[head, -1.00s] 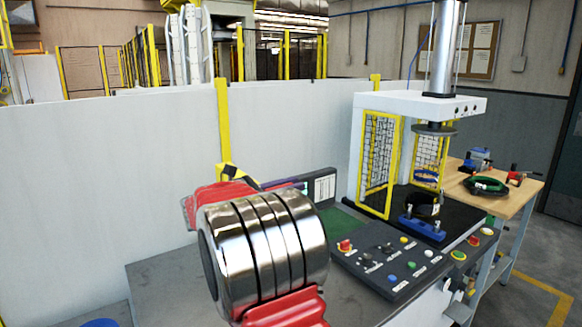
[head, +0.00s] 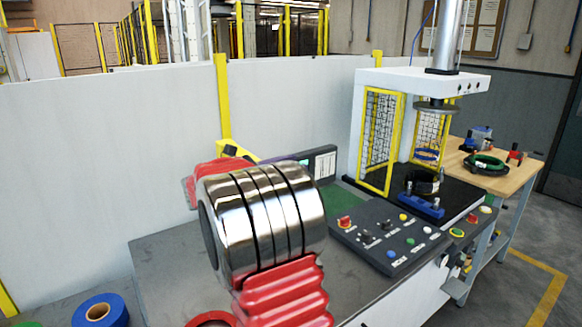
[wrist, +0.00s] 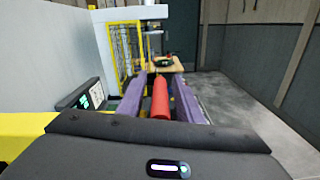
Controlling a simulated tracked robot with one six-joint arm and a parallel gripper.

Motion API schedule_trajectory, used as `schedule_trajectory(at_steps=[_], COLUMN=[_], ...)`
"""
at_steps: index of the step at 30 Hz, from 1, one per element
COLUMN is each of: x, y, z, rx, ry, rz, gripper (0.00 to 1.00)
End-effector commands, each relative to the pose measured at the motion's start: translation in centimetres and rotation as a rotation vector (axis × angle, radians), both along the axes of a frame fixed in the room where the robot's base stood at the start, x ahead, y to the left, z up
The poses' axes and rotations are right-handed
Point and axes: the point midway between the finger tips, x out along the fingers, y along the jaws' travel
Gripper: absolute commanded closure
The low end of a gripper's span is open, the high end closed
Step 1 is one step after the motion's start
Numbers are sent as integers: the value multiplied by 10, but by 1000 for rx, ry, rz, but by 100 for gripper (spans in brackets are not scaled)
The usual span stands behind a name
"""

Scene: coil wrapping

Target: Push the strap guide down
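My gripper (wrist: 160,85) shows in the wrist view as two purple-grey fingers, set apart and pointing forward. A red cylinder (wrist: 160,98) appears between them; I see no clear contact with either finger. Below the plate, a small dark coil (head: 423,183) sits behind a blue bar-shaped fixture (head: 421,207) with upright pegs. I cannot tell for certain which part is the strap guide.
A shiny banded cylinder (head: 262,222) with red parts blocks the middle of the head view. A control panel (head: 385,240) with coloured buttons lies before the press. Yellow mesh guards (head: 378,140) flank the bed. A wooden table (head: 505,175) holds tools. A blue roll (head: 100,312) lies lower left.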

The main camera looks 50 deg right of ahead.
Motion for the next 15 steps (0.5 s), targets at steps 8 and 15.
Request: schedule_trajectory(at_steps=[8, 15], x=[5, 14], y=[23, 63], z=[0, -1], rx=[0, 0], ry=[-1, 0], rz=[2, 3], gripper=[67, 67])
